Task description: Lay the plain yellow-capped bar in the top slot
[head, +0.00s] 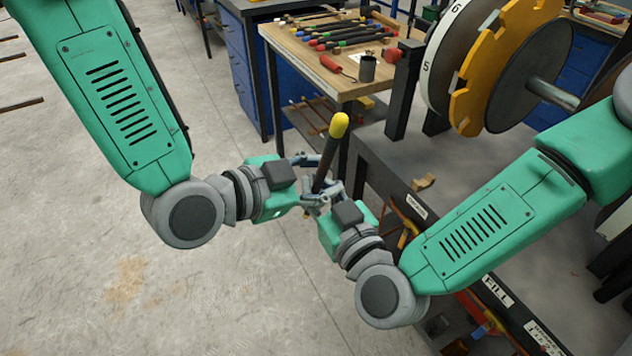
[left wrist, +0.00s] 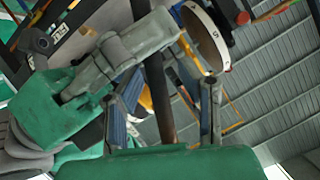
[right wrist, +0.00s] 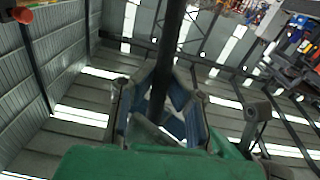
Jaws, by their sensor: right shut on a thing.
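The yellow-capped bar (head: 325,163) is dark and stands tilted between my two hands in the head view, yellow cap up. My right gripper (head: 322,197) is shut on its lower part; the right wrist view shows the bar (right wrist: 172,55) between the closed fingers (right wrist: 165,105). My left gripper (head: 312,160) is at the bar above the right one. In the left wrist view its fingers (left wrist: 160,105) stand apart, with the bar (left wrist: 158,95) between them and gaps on both sides. A notched yellow disc (head: 470,100) is at upper right; its top is cut off.
A white numbered disc (head: 436,65) and a grey shaft (head: 552,94) adjoin the yellow disc, above a dark bench (head: 400,160). A wooden table (head: 300,62) at the back holds several colour-capped bars (head: 345,38) and a dark cup (head: 367,68). Open floor lies at left.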

